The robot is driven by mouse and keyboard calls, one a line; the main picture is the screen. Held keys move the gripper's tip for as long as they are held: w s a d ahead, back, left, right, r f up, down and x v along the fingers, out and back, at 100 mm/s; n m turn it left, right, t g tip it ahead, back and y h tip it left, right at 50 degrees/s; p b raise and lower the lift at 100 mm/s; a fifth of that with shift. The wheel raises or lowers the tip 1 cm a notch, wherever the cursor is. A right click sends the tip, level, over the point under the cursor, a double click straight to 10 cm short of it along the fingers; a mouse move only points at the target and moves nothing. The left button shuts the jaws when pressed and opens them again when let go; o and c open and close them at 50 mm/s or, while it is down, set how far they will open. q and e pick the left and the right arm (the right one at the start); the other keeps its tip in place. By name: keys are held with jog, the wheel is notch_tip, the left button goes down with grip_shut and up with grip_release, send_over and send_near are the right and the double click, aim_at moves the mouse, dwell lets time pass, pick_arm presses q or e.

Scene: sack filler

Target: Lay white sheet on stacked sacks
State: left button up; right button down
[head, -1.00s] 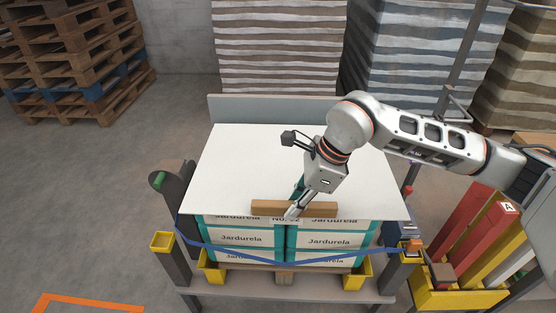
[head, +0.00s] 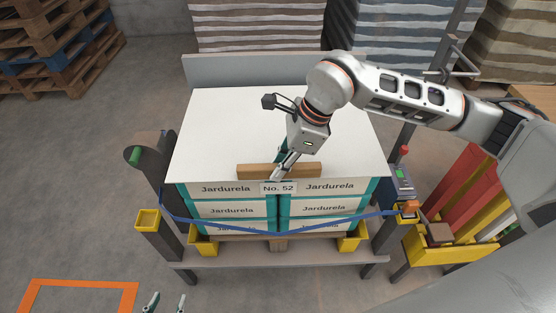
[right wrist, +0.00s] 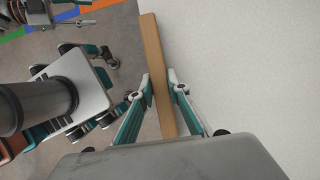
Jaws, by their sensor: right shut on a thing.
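The white sheet (head: 230,125) lies flat over the stacked sacks (head: 235,210) in the head view. The sacks have teal sides and "Jardurela" labels. A wooden bar (head: 255,171) runs along the sheet's front edge. My right gripper (head: 279,173) is shut on the bar near its middle. In the right wrist view, the fingers of the right gripper (right wrist: 160,86) stand on both sides of the bar (right wrist: 154,50), with the sheet (right wrist: 250,70) to the right. My left gripper (head: 166,302) shows only its two spread fingertips at the bottom edge, empty and away from the stack.
A blue strap (head: 280,234) crosses the stack's front between two posts. A grey back panel (head: 225,73) stands behind the sheet. Yellow cups (head: 148,219) and a yellow rack with red boards (head: 470,205) flank the stand. Open floor lies left, with an orange marking (head: 80,283).

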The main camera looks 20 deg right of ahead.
pick_arm(q)
jog(key=shift+w+a+r, duration=0.1)
jog(key=shift+w+a, duration=0.05)
jog(key=shift+w, duration=0.1)
pick_arm(e)
jog(key=shift+f, duration=0.55)
jog(key=c, duration=2)
grip_release()
jog(key=shift+o, duration=0.8)
pick_arm(q)
jog(key=shift+f, duration=0.2)
pick_arm(e)
jog(key=v, duration=1.2)
pick_arm(q)
jog(key=shift+s, duration=0.15)
